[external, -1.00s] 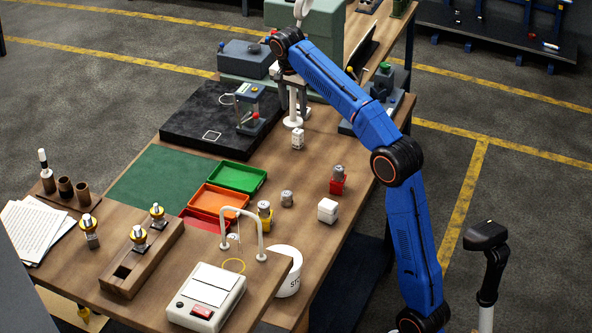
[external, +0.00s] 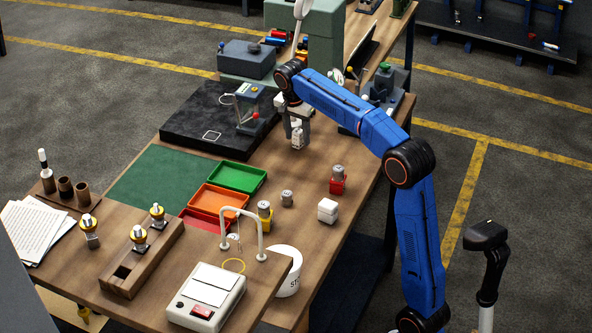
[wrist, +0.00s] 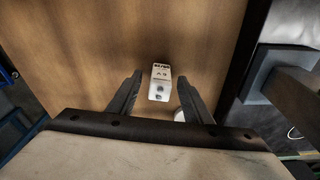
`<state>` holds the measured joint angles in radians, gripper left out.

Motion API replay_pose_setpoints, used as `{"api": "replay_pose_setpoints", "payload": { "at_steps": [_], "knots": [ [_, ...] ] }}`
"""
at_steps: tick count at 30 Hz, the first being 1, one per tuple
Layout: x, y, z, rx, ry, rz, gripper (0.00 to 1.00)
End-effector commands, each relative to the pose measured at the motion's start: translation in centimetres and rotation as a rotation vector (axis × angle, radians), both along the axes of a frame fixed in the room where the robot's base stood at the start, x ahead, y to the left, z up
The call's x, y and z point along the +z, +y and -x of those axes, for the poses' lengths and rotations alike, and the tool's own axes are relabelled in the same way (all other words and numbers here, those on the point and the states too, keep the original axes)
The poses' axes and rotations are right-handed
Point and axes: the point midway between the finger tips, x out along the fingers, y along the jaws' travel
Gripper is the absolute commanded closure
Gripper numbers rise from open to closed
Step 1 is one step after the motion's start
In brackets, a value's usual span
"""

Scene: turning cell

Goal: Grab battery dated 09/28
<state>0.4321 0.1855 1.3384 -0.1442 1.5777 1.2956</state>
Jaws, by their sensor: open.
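A small white block-shaped battery (external: 297,139) stands on the table near the black plate. In the wrist view the battery (wrist: 160,82) shows two round terminals and small dark print on its face, upside down and too small to read surely. My gripper (external: 297,126) is open just above it. In the wrist view the fingers of my gripper (wrist: 159,86) lie to either side of the battery with gaps, not closed on it. Another white block (external: 328,210) stands nearer the front right edge; no date is legible on it.
Near the gripper are a black plate (external: 190,128) with a small stand (external: 249,108), a red-based piece (external: 337,181), a grey cylinder (external: 287,198) and a yellow-based piece (external: 265,214). Green (external: 238,187) and orange (external: 207,196) trays lie further left.

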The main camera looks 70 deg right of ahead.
Motion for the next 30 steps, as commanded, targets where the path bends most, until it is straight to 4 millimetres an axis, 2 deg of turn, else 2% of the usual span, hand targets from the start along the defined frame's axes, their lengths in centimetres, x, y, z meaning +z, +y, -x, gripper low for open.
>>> {"api": "replay_pose_setpoints", "payload": {
  "at_steps": [4,12,18,26,30],
  "knots": [
    [-1.2,-0.2,0.1,-0.001,0.0,0.0,0.55],
    [-1.4,-0.2,0.0,-0.001,-0.002,0.0,0.55],
    [-1.4,-0.2,0.0,-0.001,-0.002,0.0,1.0],
    [-1.3,-0.2,0.0,-0.001,-0.002,0.0,1.0],
    [-0.3,-0.3,0.0,0.0,-0.004,0.002,1.0]
  ]
}}
